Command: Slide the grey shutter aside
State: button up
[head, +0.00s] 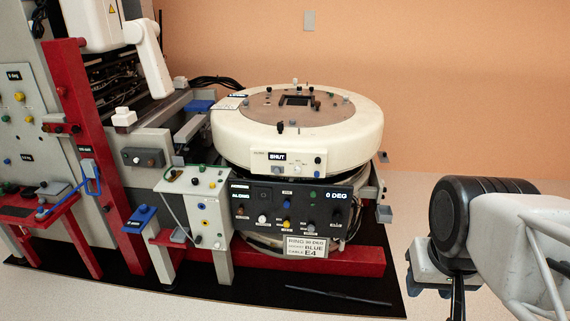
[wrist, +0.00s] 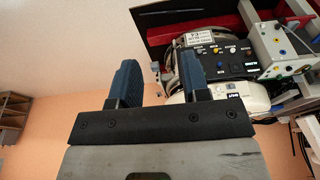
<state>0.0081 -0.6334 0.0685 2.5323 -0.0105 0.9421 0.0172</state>
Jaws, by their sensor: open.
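The round cream housing (head: 230,128) stands in the middle of the head view. Its top is a flat grey-brown plate (head: 262,107) with a dark rectangular opening (head: 296,100) and several small knobs. A label (head: 277,156) reading "SHUT" is on its front. I cannot tell which part is the grey shutter. My gripper (wrist: 158,82) is open and empty, its two blue fingers apart in the wrist view. In the head view it is at the lower right, well apart from the housing. The housing also shows in the upside-down wrist view (wrist: 205,112).
Below the housing is a black control panel (head: 275,215) with several knobs, and a red base beam (head: 345,262). A red post (head: 80,120) and a white knobbed box (head: 205,205) stand to the left.

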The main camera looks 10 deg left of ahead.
jog(key=shift+o, duration=1.2)
jog(key=shift+w+a+r, duration=0.1)
jog(key=shift+w, duration=0.35)
jog(key=w+a+f+n+t+y, duration=0.1)
jog(key=w+a+f+t, duration=0.3)
jog(key=w, duration=1.1)
jog(key=w+a+r+n+t, duration=0.1)
jog(key=w+a, duration=0.6)
jog(key=w, duration=0.8)
jog(key=w+a+f+n+t+y, duration=0.1)
jog(key=w+a+f+t, duration=0.3)
jog(key=w, duration=1.1)
jog(key=w+a+f+t, duration=0.2)
jog(key=w+a+f, duration=0.5)
jog(key=w+a, duration=0.45)
jog(key=t+h, duration=0.2)
jog(key=t, duration=0.2)
send_near(277, 173)
jog(key=w, duration=0.2)
jog(key=shift+f, duration=0.1)
jog(key=shift+w, duration=0.15)
jog(key=shift+w, duration=3.75)
